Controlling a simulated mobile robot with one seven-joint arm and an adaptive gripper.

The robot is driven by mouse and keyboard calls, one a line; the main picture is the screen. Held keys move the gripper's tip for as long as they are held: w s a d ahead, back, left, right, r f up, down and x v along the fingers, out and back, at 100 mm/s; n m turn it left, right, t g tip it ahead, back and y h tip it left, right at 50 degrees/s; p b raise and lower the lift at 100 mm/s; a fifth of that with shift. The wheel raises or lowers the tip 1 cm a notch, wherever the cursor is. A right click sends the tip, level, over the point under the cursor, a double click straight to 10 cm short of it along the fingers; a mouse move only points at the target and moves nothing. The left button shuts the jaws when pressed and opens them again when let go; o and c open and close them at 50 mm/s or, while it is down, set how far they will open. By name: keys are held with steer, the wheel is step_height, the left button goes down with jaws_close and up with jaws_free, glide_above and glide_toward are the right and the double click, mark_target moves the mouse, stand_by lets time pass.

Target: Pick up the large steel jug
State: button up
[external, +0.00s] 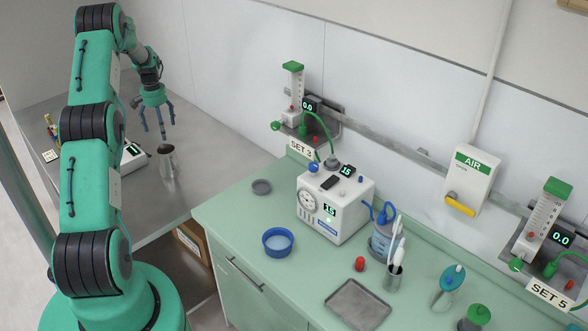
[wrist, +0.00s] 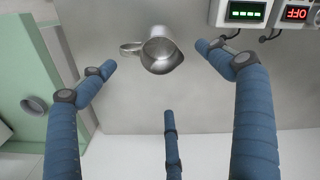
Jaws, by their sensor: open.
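The large steel jug (external: 168,162) stands upright on the grey steel table at the left in the external view. In the wrist view the jug (wrist: 161,52) shows from above, with its handle at the left and its open mouth facing the camera. My gripper (external: 160,128) is above the jug in the external view, with its blue fingers spread and apart from it. In the wrist view my gripper (wrist: 160,70) is open and empty, and the jug lies between the two side fingers, toward the top of the picture.
A white device with displays (wrist: 240,12) stands near the jug; it also shows in the external view (external: 132,155). The green counter (external: 225,215) adjoins the steel table (external: 190,190). On it are a blue bowl (external: 278,242), a small grey dish (external: 262,187) and a white machine (external: 335,205).

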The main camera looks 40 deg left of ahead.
mark_target(167, 155)
steer(key=shift+f, duration=0.15)
step_height(167, 155, down, 8)
stand_by(0.8)
steer(key=shift+f, duration=0.1)
steer(key=shift+f+p, duration=0.5)
steer(key=shift+f, duration=2.2)
steer(key=c, duration=1.6)
steer(key=shift+c, duration=0.4)
steer(key=shift+r, duration=0.35)
